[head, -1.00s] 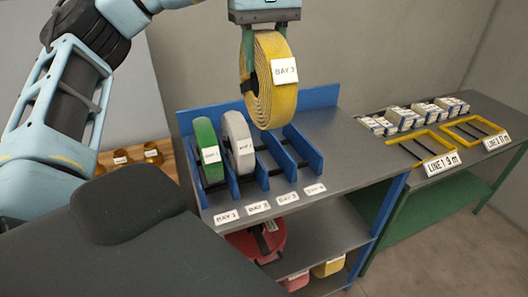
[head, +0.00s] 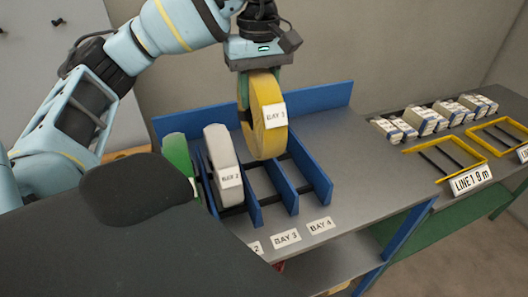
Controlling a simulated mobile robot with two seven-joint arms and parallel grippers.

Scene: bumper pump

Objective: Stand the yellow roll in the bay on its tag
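The yellow roll (head: 268,138) hangs upright from my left gripper (head: 259,82), whose fingers are closed on its upper part. Its white tag (head: 275,116) reads BAY 3 in the earlier frame and is small now. The roll is over the blue rack (head: 315,165), its lower edge near the divider tops around the third bay; I cannot tell if it is between the dividers. The BAY 3 label (head: 286,238) is on the shelf edge in front. My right gripper is not in view.
A green roll (head: 177,155) and a grey roll (head: 220,160) stand in the bays to the left. The bay above the BAY 4 label (head: 320,225) looks empty. A side table holds white boxes (head: 422,119) and yellow frames (head: 447,158). My dark body part hides the lower left.

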